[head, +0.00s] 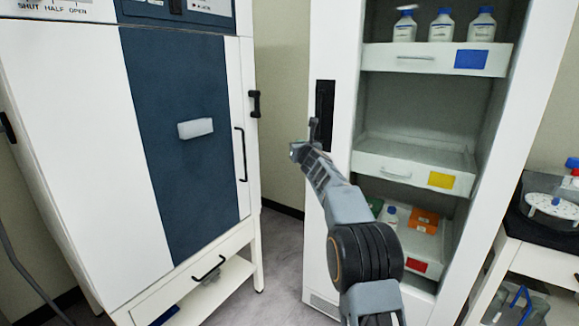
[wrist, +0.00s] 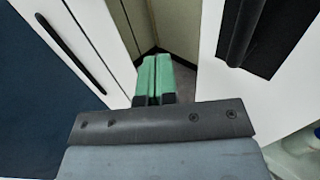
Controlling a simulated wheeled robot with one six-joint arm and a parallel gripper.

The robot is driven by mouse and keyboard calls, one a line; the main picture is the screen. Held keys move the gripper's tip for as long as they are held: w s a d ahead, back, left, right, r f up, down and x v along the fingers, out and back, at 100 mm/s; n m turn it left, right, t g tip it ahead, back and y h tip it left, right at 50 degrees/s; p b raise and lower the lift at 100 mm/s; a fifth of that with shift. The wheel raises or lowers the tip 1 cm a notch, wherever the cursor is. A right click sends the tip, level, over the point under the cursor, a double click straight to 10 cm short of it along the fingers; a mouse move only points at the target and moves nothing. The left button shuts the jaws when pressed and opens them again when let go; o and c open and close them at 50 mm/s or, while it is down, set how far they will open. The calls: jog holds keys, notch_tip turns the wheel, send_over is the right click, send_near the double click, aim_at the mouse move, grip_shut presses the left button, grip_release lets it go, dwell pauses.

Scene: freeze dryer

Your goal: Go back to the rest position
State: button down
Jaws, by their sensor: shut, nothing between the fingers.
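My gripper (head: 304,146) is at the end of my raised arm, in front of the left frame of the white cabinet (head: 334,185) in the head view. In the wrist view the two green fingers of my gripper (wrist: 154,62) lie side by side, shut with nothing between them. They point towards the narrow gap between the freeze dryer (wrist: 40,75) and the cabinet. The fingertips look free of both. The freeze dryer (head: 70,130) is white with a dark blue door panel and stands on the left, its door shut.
The cabinet is open. Its top shelf (head: 400,57) holds several bottles; the middle shelf (head: 370,164) looks empty; the lower one holds a bottle and orange boxes (head: 424,221). A dark bench (head: 535,222) with a round device stands right. Grey floor (head: 280,250) shows between dryer and cabinet.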

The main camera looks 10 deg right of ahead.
jog(key=s+a+r+n+g+y+p, duration=0.25)
jog(key=s+a+r+n+p, duration=0.4)
jog(key=s+n, duration=0.35)
jog(key=s+a+r+n+g+y+p, duration=0.2)
jog(key=s+a+r+n+y+p, duration=0.3)
jog(key=s+a+n, duration=0.4)
jog(key=s+d+f+n+g+h+p, duration=0.2)
jog(key=s+n+p, duration=0.3)
jog(key=s, duration=0.4)
jog(key=s+d+f+n+g+h+p, duration=0.2)
jog(key=s+n+g+p, duration=0.2)
jog(key=s, duration=0.6)
jog(key=s+d+f+n+g+h+p, duration=0.2)
jog(key=s+n+g+h+p, duration=0.1)
jog(key=s+n+p, duration=0.4)
jog(key=s+n+g, duration=0.1)
jog(key=s, duration=0.2)
jog(key=shift+d+f, duration=0.2)
jog(key=shift+f, duration=0.1)
